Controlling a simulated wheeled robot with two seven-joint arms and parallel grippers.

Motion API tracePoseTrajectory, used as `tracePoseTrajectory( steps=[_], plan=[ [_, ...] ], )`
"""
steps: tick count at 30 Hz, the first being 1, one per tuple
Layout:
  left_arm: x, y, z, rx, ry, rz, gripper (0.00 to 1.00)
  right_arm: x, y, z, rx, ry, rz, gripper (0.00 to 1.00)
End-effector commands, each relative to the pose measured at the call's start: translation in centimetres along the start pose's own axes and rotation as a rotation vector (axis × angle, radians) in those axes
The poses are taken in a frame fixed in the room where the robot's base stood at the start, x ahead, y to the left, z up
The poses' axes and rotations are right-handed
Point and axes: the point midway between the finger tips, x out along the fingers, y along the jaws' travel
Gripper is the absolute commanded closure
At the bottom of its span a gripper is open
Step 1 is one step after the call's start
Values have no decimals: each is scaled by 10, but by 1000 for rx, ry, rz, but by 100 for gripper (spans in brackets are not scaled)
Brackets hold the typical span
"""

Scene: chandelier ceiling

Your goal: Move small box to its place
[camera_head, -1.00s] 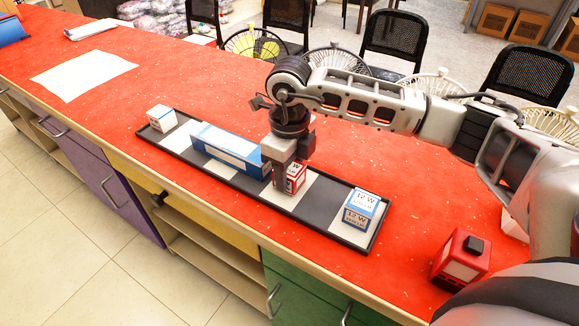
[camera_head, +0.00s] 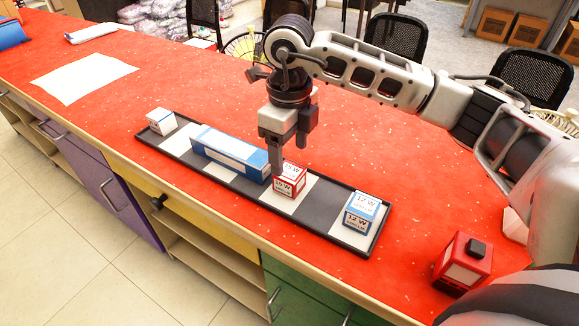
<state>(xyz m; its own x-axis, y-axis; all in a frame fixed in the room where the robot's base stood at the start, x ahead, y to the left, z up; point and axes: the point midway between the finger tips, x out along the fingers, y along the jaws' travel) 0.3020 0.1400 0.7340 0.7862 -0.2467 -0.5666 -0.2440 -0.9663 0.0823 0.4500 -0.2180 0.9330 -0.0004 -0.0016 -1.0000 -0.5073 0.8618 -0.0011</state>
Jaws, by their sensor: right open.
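A small red and white box (camera_head: 289,184) stands on a light patch of the long dark tray (camera_head: 318,210). My right gripper (camera_head: 279,160) is just above and behind this box, pointing down, and is open. One finger overlaps the box's far left edge in the picture, so I cannot tell whether they touch. A long blue box (camera_head: 229,151) lies on the tray to the left. A blue and white small box (camera_head: 361,211) stands at the tray's right end, and a small white box (camera_head: 161,121) at its left end. My left gripper is not in view.
The tray lies on a red counter (camera_head: 190,85). A red object with a black top (camera_head: 463,262) stands at the right, near my arm. A white sheet (camera_head: 84,77) lies at the left. Chairs (camera_head: 396,40) stand behind the counter.

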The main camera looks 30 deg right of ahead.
Motion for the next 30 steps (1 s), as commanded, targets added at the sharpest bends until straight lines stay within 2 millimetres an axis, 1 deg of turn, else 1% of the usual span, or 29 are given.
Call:
tracePoseTrajectory(
  steps=[1,3,6,10,15,30],
  plan=[
    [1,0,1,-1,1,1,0,-12,0,1,-1,-6,-2,33],
    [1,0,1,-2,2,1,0,-26,0,1,0,-5,-2,33],
    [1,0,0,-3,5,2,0,-41,0,1,0,-3,-1,33],
    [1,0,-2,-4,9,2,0,-54,0,0,0,-2,0,33],
    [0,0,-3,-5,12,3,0,-59,0,0,0,0,0,33],
    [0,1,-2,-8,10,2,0,-58,0,0,0,0,0,33]
  ],
)
